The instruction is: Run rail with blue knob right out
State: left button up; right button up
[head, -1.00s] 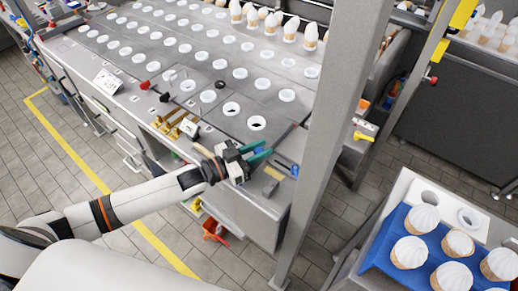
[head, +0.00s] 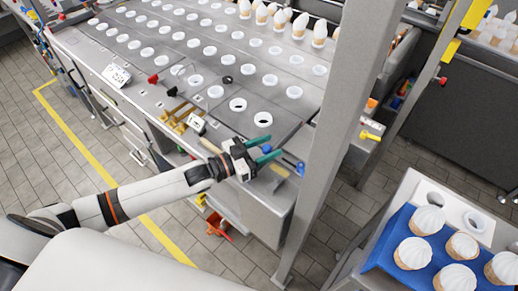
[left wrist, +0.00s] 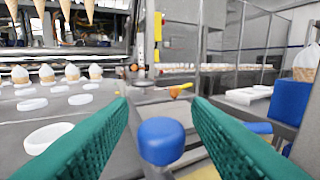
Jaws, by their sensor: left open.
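My left gripper (head: 275,146) is open at the front right corner of the steel counter, its two teal fingers spread apart. In the left wrist view the gripper (left wrist: 160,105) has a round blue knob (left wrist: 161,140) in the gap between its fingers, low in the picture. Grey shows on both sides of the knob, so no finger visibly touches it. In the head view a small blue patch (head: 267,149) shows between the fingers. Another blue piece (head: 300,168) lies at the counter edge to their right. The rail itself is hard to make out. My right gripper is not in view.
The steel counter (head: 215,110) has rows of white-rimmed holes, with white-topped cones at the back. Brass fittings (head: 180,118) and a red knob (head: 153,79) are left of the gripper. A grey post (head: 335,130) rises close on the right. A blue tray (head: 380,255) of cones stands front right.

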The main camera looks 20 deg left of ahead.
pick_arm(q)
jog(key=b+v, duration=0.2)
jog(key=v, duration=0.8)
jog(key=shift+s+a+f+b, duration=0.1)
jog(key=shift+s+a+b, duration=0.05)
jog(key=shift+b, duration=0.2)
jog(key=shift+v, duration=0.75)
